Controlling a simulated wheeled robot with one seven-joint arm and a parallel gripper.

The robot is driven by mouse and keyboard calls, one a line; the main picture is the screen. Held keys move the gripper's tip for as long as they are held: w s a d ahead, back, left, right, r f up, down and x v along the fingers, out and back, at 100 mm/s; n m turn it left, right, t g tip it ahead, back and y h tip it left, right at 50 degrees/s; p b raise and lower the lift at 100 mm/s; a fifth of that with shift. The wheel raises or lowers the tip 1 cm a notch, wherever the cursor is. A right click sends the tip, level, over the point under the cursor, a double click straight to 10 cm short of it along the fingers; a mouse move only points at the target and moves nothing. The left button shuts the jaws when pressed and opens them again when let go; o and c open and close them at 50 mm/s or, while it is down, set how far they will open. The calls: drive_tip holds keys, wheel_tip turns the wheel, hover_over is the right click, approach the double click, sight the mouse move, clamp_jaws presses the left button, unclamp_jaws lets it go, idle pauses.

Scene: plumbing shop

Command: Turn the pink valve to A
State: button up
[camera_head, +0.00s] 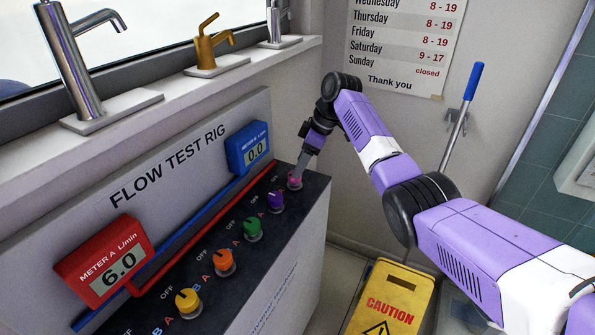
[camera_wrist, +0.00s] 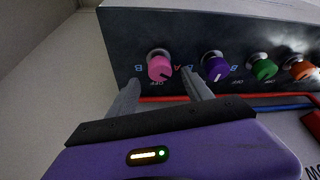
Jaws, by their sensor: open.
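The pink valve (camera_wrist: 160,66) is a round knob on the dark front panel, at the far end of the row. In the wrist view its small dark mark seems to point to the lower right, between OFF and A; its exact setting is hard to tell. The A label (camera_wrist: 177,67) is to its right and the B label (camera_wrist: 138,68) to its left. My gripper (camera_wrist: 162,90) is open, one finger on each side below the knob; contact is not clear. In the head view the fingers partly cover the pink valve (camera_head: 294,181).
Purple (camera_head: 276,202), green (camera_head: 252,228), orange (camera_head: 224,262) and yellow (camera_head: 187,301) knobs line the rig. The red meter A (camera_head: 104,262) reads 6.0; the blue meter B (camera_head: 247,147) reads 0.0. A yellow caution sign (camera_head: 390,300) stands on the floor, right of the rig.

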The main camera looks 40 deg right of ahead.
drive_tip(key=shift+v, duration=1.9)
drive_tip(key=shift+s+f, duration=0.1)
